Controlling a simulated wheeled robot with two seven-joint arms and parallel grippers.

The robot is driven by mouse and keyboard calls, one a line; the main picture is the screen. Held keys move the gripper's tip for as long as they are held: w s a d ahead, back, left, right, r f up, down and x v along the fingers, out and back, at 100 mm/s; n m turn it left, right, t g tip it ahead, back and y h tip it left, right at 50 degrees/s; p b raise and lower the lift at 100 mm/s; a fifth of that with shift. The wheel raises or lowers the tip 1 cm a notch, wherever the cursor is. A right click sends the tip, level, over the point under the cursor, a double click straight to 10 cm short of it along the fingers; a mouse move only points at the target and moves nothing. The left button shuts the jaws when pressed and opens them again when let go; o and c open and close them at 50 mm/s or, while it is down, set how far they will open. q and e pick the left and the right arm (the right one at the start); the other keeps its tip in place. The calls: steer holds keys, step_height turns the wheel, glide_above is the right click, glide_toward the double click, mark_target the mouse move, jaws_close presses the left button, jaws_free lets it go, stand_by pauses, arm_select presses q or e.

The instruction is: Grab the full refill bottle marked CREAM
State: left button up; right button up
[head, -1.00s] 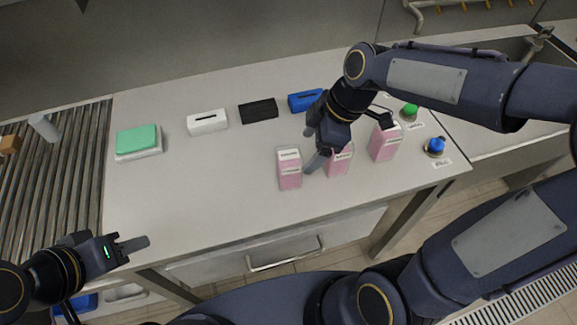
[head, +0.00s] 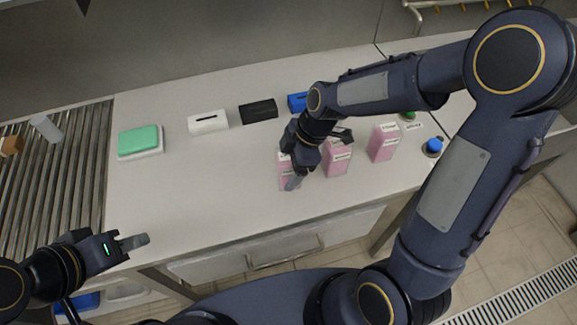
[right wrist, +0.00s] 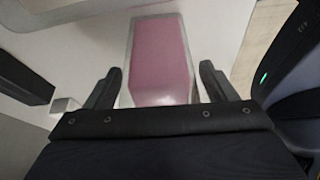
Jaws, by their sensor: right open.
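Three pink refill bottles with white tops and small labels stand on the counter: a left one (head: 284,180), a middle one (head: 337,160) and a right one (head: 384,143). Their lettering is too small for me to read, so I cannot tell which is marked CREAM. My right gripper (head: 318,160) is open over the left bottle and hides much of it. In the right wrist view, a pink bottle (right wrist: 160,55) lies between the spread fingers of that gripper (right wrist: 160,88), not gripped. My left gripper (head: 134,242) is at the lower left, away from the bottles; its opening is unclear.
White (head: 208,122), black (head: 258,111) and blue (head: 297,102) slotted boxes stand behind the bottles. A green block (head: 138,140) sits on a white base at left, beside the roller conveyor (head: 60,180). A blue button (head: 433,146) is at right. The counter's front left is clear.

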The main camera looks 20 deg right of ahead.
steer(key=c, duration=1.1)
steer(key=shift+c, duration=0.8)
steer(key=shift+r, duration=0.15)
